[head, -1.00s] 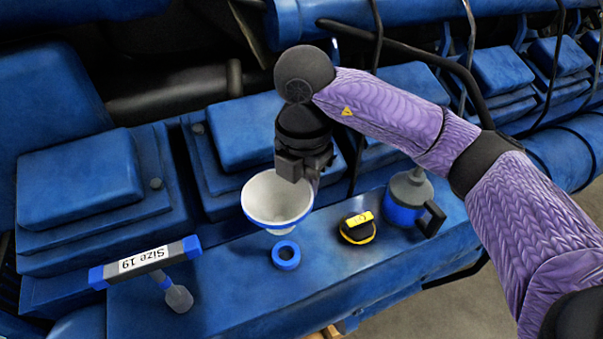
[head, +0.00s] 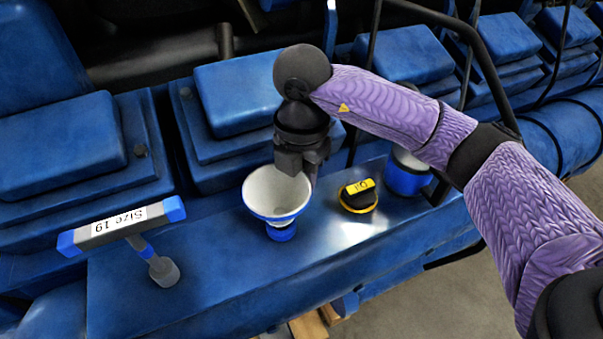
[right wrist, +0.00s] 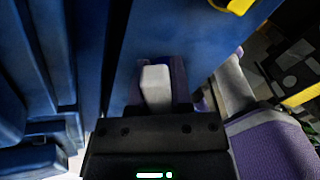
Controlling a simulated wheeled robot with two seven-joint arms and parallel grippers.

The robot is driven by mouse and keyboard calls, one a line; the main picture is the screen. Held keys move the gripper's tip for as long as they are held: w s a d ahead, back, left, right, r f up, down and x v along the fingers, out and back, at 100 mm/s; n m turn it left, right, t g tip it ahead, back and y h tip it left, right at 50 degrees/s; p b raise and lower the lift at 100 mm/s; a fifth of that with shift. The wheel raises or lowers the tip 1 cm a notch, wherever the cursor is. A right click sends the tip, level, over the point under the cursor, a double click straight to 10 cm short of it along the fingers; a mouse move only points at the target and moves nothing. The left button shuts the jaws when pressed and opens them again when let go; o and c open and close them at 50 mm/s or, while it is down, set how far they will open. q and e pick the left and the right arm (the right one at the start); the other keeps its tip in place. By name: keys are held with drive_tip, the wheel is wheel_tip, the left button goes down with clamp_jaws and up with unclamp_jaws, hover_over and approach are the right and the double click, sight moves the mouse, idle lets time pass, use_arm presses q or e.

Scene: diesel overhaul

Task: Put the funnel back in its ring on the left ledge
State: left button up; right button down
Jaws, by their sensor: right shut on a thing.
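The funnel (head: 272,190) has a white inside and a blue rim. It stands upright in the head view with its mouth facing up. My right gripper (head: 298,172) is shut on the funnel's right side, and in the right wrist view a pale piece (right wrist: 156,86) shows between the fingers. The blue ring (head: 282,234) is on the blue ledge (head: 215,275), directly below the funnel in the picture. The funnel's lower end overlaps the ring, and I cannot tell whether its spout is inside. My left gripper is out of view.
A black and yellow cap (head: 358,198) lies right of the ring. A tool labelled Size 19 (head: 120,224) is at the left. Blue engine covers (head: 240,95) rise behind the ledge.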

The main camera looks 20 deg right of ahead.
drive_tip(key=shift+f+b, duration=1.05)
drive_tip(key=shift+f, duration=0.15)
drive_tip(key=shift+c, duration=2.2)
unclamp_jaws()
